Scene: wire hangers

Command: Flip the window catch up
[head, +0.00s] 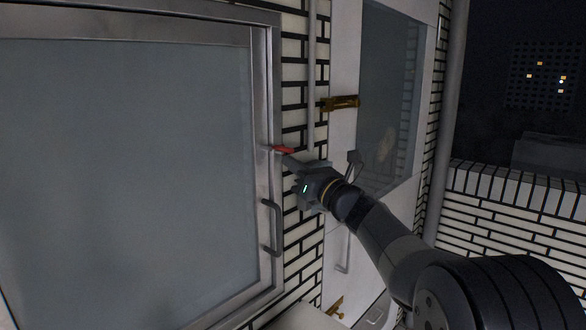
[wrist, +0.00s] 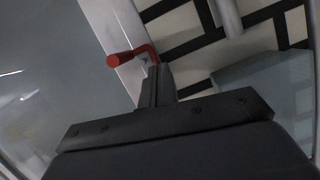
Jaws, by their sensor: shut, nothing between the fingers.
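The window catch (head: 283,150) is a small red lever on the right side of the window's metal frame (head: 262,110). In the wrist view the red catch (wrist: 128,56) is an angled rod. Its rounded end points left over the glass and its other end bends down near the frame edge. My gripper (head: 287,160) is shut and empty, just below and right of the catch. In the wrist view its fingertips (wrist: 157,70) lie right at the bent end of the catch; I cannot tell whether they touch it.
A metal pull handle (head: 270,228) is on the frame below the catch. White brick wall (head: 297,90) and a vertical pipe (head: 312,60) lie right of the window. A white door (head: 345,60) with a glass pane and a brass fitting (head: 341,103) stands behind my arm.

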